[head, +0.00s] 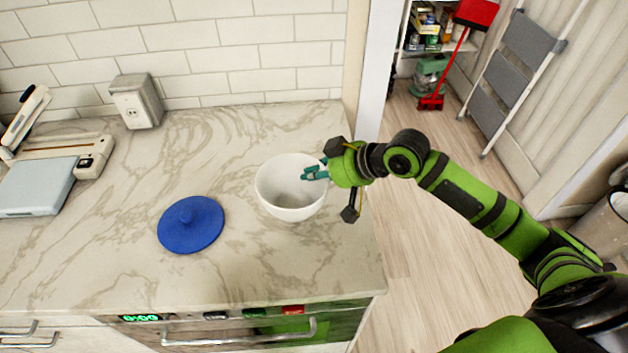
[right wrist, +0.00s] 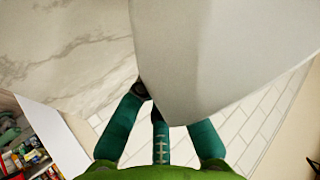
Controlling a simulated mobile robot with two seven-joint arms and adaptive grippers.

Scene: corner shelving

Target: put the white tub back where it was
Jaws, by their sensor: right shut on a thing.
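The white tub (head: 283,198) is an open, round white bowl on the marble counter, near its right end. It looks empty. My right gripper (head: 315,172) is shut on the tub's right rim. In the right wrist view the green fingers (right wrist: 160,125) close against the tub's pale wall (right wrist: 215,50), which fills the upper middle. The head view does not clearly show whether the tub's base touches the counter. My left gripper is not in view.
A scale-like appliance (head: 45,180) and an outlet box (head: 136,101) stand further left on the counter (head: 110,260). Past the counter's right edge are open floor, shelves (head: 430,45), a red broom (head: 432,102) and a stepladder (head: 520,60).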

